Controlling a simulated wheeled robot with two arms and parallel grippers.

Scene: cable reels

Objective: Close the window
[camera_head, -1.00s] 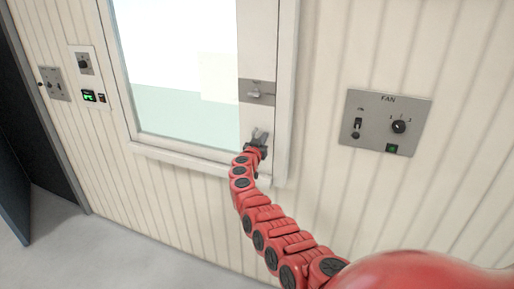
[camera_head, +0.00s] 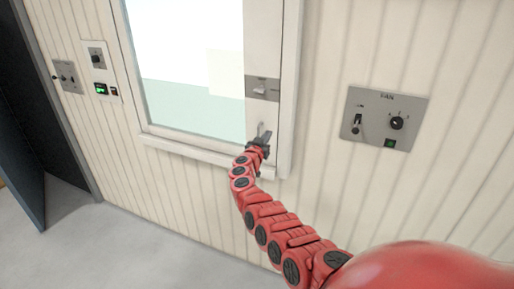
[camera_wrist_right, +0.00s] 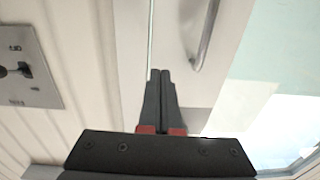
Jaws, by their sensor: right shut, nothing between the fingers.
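The window (camera_head: 194,134) has a white frame and a pale pane, and stands in the ribbed wall left of centre in the head view. A grey latch plate (camera_head: 262,88) sits on the sash's right side. A curved metal handle (camera_head: 262,129) is below it, and shows larger in the wrist view (camera_wrist_right: 206,35). My right gripper (camera_head: 265,139) is at the sash's lower right, close to the handle. In the wrist view its fingers (camera_wrist_right: 160,72) are together and empty, beside the handle and in front of the white frame. Contact cannot be told. My left gripper is out of view.
A grey FAN panel (camera_head: 384,118) with a switch and knob is on the wall right of the window. Smaller control panels (camera_head: 101,74) are on the left. A dark door (camera_head: 20,150) stands at the far left. The grey floor (camera_head: 130,248) is clear.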

